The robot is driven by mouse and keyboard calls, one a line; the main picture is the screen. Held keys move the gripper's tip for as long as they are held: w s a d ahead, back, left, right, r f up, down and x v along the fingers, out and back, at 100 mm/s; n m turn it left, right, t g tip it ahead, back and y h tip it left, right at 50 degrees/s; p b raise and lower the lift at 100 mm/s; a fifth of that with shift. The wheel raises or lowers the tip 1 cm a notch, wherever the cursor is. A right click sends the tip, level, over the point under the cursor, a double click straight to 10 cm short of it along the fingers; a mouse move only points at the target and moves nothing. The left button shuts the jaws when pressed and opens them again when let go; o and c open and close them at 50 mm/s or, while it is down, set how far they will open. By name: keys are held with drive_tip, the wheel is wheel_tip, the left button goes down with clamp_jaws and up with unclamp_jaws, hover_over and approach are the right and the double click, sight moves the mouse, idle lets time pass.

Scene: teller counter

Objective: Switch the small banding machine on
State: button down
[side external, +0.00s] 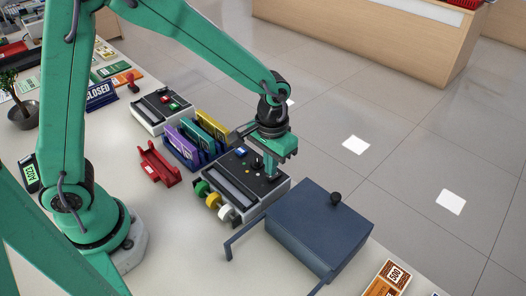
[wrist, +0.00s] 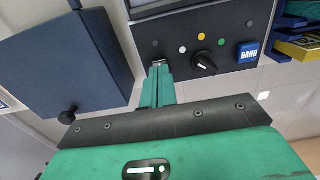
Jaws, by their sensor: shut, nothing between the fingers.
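The small banding machine (side external: 228,187) is a light-sided box with a dark top panel and coloured rolls at its front. In the wrist view its black panel (wrist: 178,28) carries a black rotary knob (wrist: 204,64), with white, yellow and green dots around it, and a blue BAND button (wrist: 248,53). I cannot tell for sure which dot the knob's white mark points to. My gripper (side external: 270,172) is over the panel, pointing down. In the wrist view its fingers (wrist: 158,72) are shut and empty, to the left of the knob and apart from it.
A dark blue box with a black knob (side external: 318,228) stands close beside the machine. Upright yellow, green and purple holders (side external: 200,142) stand on its other side. Another machine with red and green buttons (side external: 162,110) and a red holder (side external: 158,163) are farther left.

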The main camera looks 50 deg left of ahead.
drive_tip(key=shift+f, duration=0.8)
idle(0.7)
drive_tip(key=shift+r, duration=3.5)
drive_tip(key=shift+r, duration=0.1)
drive_tip(key=s+a+r+t, duration=0.5)
drive_tip(key=s+a+r, duration=0.6)
drive_tip(key=s+a, duration=0.2)
drive_tip(key=shift+s+a+r+t, duration=0.25)
drive_tip(key=shift+s+t, duration=0.05)
drive_tip(key=shift+s, duration=0.65)
